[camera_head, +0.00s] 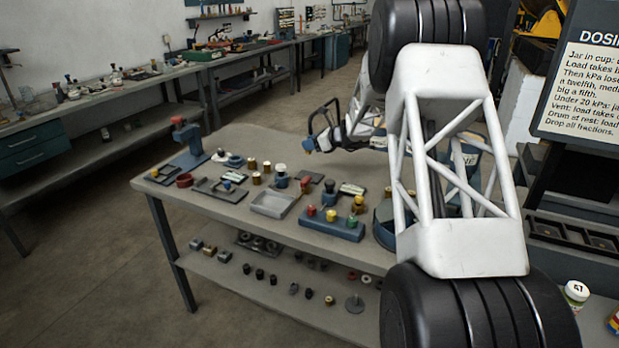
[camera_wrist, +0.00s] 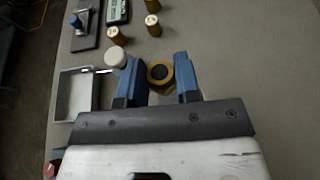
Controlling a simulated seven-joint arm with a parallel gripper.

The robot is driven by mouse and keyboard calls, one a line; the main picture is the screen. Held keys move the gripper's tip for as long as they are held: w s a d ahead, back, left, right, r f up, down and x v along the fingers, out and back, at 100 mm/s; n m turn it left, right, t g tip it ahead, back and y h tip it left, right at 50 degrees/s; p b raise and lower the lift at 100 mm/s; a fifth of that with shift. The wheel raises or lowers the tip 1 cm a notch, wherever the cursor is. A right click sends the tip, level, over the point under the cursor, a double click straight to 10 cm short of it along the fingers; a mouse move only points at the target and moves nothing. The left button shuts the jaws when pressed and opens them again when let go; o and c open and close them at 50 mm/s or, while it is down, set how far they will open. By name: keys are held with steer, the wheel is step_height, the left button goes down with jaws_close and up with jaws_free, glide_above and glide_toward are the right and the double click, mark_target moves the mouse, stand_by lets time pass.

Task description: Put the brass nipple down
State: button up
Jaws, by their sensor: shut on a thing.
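My gripper (camera_wrist: 159,80) is shut on the brass nipple (camera_wrist: 160,72), a short brass cylinder with a dark round top. One blue finger is on each side of it. In the head view, my gripper (camera_head: 310,144) is over the far right part of the grey table (camera_head: 235,142), with the brass nipple (camera_head: 309,148) small at its tips. It appears raised above the tabletop, but the gap is hard to judge. Several similar brass cylinders (camera_wrist: 117,35) stand on the table ahead of the fingers.
A white-capped piece (camera_wrist: 115,57) is close beside my left finger. A shallow grey tray (camera_wrist: 63,94) lies to the left. A blue block (camera_head: 328,228) with coloured knobs stands near the table's front edge. In the wrist view, the table is bare to the right.

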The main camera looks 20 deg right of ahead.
steer(key=shift+w+d, duration=0.3)
steer(key=shift+d, duration=0.05)
steer(key=shift+f, duration=2.45)
steer(key=shift+f, duration=0.1)
steer(key=shift+f, duration=2.4)
steer(key=shift+f, duration=0.2)
steer(key=o, duration=1)
steer(key=shift+r, duration=0.1)
